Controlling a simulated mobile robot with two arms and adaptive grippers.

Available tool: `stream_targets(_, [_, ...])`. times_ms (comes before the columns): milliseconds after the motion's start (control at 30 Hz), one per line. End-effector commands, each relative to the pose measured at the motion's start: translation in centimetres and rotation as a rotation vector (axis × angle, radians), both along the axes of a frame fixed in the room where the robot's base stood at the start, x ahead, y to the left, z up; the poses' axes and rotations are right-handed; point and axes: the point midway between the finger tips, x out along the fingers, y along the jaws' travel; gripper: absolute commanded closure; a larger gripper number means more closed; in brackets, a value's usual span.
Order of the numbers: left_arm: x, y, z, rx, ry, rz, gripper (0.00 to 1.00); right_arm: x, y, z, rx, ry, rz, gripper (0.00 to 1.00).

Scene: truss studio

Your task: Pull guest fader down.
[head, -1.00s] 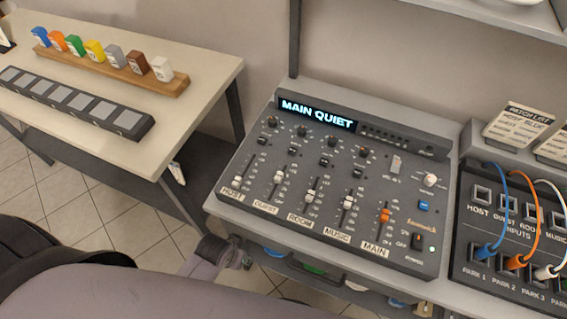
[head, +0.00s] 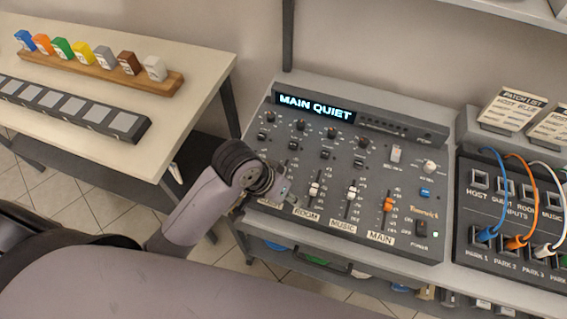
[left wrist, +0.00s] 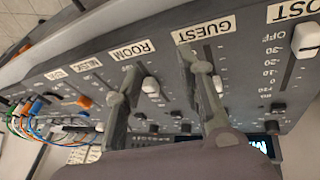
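The mixing console (head: 345,150) has several faders in a row, and its display reads MAIN QUIET. My left gripper (head: 288,192) is low over the front left part of the console and hides the guest fader in the head view. In the left wrist view, where the labels are upside down, my left gripper (left wrist: 165,68) is open, its two fingers apart. The white guest fader knob (left wrist: 218,84) shows just right of the right finger, partly hidden by it. The GUEST label (left wrist: 203,30) is above it. Whether a finger touches the knob I cannot tell. My right gripper is not in view.
The white room fader knob (left wrist: 150,87) appears between the fingers in the wrist view; the host knob (left wrist: 305,40) is at right. The orange main fader (head: 388,205) is further right. A patch panel (head: 480,265) with cables stands right. A table (head: 150,155) with coloured blocks stands left.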

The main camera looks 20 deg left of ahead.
Motion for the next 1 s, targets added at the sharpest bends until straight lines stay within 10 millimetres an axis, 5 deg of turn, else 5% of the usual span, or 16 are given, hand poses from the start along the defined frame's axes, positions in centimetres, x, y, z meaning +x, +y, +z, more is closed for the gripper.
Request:
stream_targets(267, [5.3,-2.1,5.7,0.043,0.118,-0.037,0.65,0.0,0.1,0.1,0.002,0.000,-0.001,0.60])
stream_targets(600, [9.2,2.2,12.7,0.242,0.256,0.120,0.65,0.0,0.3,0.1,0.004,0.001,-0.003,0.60])
stream_targets(800, [9.7,3.5,14.2,0.284,0.285,0.176,0.65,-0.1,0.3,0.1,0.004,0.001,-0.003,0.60])
stream_targets(1000, [9.6,3.6,12.2,0.287,0.290,0.179,0.65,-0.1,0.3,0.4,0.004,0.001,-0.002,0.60])
